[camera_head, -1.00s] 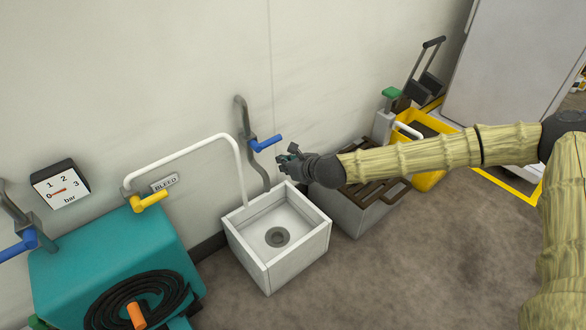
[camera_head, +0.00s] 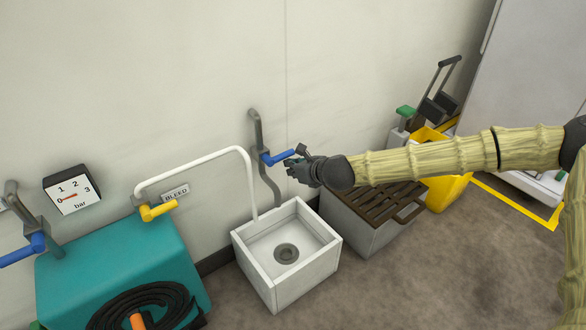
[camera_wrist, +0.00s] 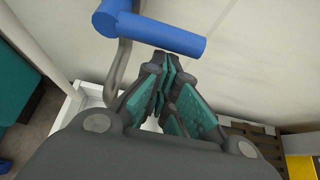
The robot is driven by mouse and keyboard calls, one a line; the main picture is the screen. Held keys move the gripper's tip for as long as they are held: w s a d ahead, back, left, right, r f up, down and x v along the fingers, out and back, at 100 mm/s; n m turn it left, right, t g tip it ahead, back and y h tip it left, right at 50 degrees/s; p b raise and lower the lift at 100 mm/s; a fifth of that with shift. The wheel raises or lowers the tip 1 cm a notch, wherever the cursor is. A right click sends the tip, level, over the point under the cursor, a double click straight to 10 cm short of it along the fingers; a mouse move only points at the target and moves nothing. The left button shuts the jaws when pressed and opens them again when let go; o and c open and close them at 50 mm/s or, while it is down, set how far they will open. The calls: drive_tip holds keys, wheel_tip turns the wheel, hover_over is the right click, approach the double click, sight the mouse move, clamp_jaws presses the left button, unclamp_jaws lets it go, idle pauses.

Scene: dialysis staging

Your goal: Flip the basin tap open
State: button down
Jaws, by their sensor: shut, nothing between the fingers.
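The basin tap has a blue lever (camera_head: 278,157) on a grey wall pipe (camera_head: 257,130) above the white basin (camera_head: 312,248). The lever sticks out to the right from the pipe. In the wrist view the blue lever (camera_wrist: 155,34) lies across the top, just beyond my fingertips. My gripper (camera_head: 296,160) is shut and empty beside the lever's free end. In the wrist view my gripper (camera_wrist: 168,72) has its fingertips close together just below the lever. I cannot tell whether they touch it.
A teal machine (camera_head: 120,262) with a coiled black hose, a yellow bleed tap (camera_head: 158,211) and a pressure gauge (camera_head: 72,190) stand left. A slatted grey box (camera_head: 362,232) and a yellow bin (camera_head: 447,190) stand right. The floor in front is clear.

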sight(290, 153)
drive_tip(key=shift+d+r+n+t+h+p, duration=0.1)
drive_tip(key=shift+r+n+t+h+p, duration=0.2)
drive_tip(key=shift+r+n+p, duration=0.25)
wheel_tip(290, 153, up, 4)
drive_tip(key=n+t+h+p, duration=0.2)
drive_tip(key=p, duration=0.1)
drive_tip(key=n+h+p, duration=0.1)
drive_tip(key=p, duration=0.1)
drive_tip(key=shift+f+n+t, duration=0.25)
drive_tip(key=shift+n+t, duration=0.1)
drive_tip(key=shift+t, duration=0.05)
drive_tip(key=a+r+n+t+p, duration=0.1)
drive_tip(key=n, duration=0.1)
drive_tip(key=s+r+n+t+h+p, duration=0.1)
drive_tip(key=n+t, duration=0.1)
drive_tip(key=a+r+n+t+p, duration=0.1)
drive_tip(key=n+p, duration=0.1)
drive_tip(key=shift+s+a+r+t+h, duration=0.3)
drive_tip(key=shift+s+r, duration=0.1)
drive_tip(key=shift+a, duration=0.1)
idle(0.6)
